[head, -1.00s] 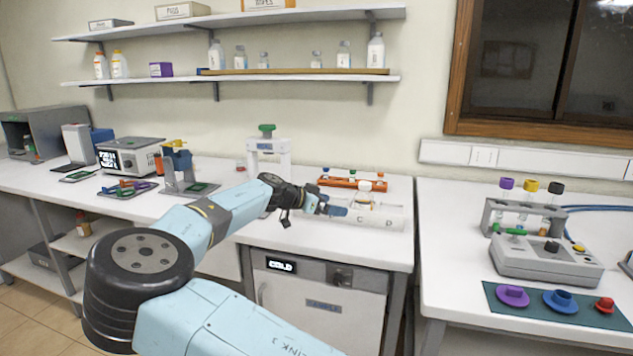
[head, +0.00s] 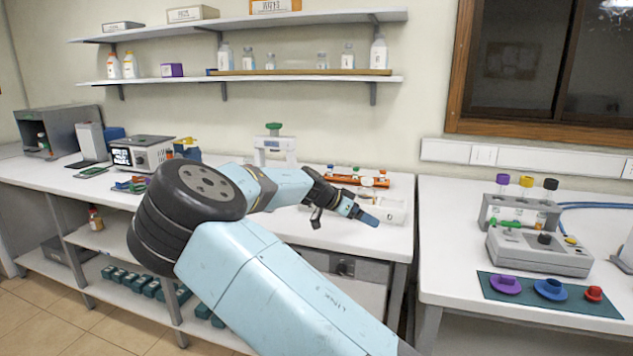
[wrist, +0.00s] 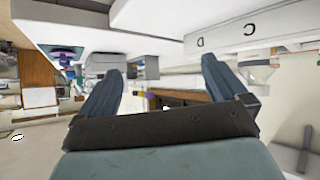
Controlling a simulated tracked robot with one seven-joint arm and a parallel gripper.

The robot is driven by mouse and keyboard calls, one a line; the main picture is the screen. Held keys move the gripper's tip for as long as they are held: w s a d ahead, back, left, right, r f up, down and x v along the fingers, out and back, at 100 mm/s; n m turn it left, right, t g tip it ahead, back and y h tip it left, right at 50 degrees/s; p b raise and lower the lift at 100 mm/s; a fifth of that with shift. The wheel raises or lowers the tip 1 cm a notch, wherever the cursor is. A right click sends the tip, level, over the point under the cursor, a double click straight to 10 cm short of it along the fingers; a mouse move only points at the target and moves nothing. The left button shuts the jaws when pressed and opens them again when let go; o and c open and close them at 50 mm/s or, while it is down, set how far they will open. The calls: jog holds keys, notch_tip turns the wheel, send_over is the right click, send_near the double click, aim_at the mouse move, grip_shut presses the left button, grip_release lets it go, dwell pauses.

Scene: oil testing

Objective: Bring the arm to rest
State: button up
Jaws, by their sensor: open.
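My gripper (head: 366,215) is at the end of my light blue arm, in front of the middle bench in the head view. In the wrist view my gripper (wrist: 160,85) shows two blue-grey fingers spread wide apart with nothing between them. The wrist view looks tilted over, with bench parts at its top. A white block marked C and D (wrist: 225,38) shows there at the upper right, apart from the fingers. My arm is bent at the elbow and hides part of the bench and the cabinet below it.
The middle bench (head: 395,240) holds an orange rack (head: 375,181) and a white stand with a green knob (head: 274,145). The right bench holds a tube rack (head: 515,212), a grey device (head: 540,250) and a green mat (head: 522,298) with coloured caps. Shelves (head: 300,79) hang behind.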

jog(key=s+d+f+n+g+y, duration=0.1)
jog(key=s+d+n+g+y, duration=0.25)
jog(key=s+d+y, duration=0.6)
jog(key=s+r+n+t, duration=0.1)
jog(key=s+r+n, duration=0.2)
jog(key=s, duration=0.7)
jog(key=s+r+n+t, duration=0.2)
jog(key=s+r+n, duration=0.1)
jog(key=s+r, duration=0.5)
jog(key=s+r+n+t, duration=0.2)
jog(key=s+r, duration=0.4)
jog(key=s, duration=0.7)
jog(key=shift+s+d+r+n+y, duration=0.25)
jog(key=shift+s+d+n+y, duration=0.15)
jog(key=shift+d+n+y, duration=0.05)
jog(key=shift+t, duration=0.25)
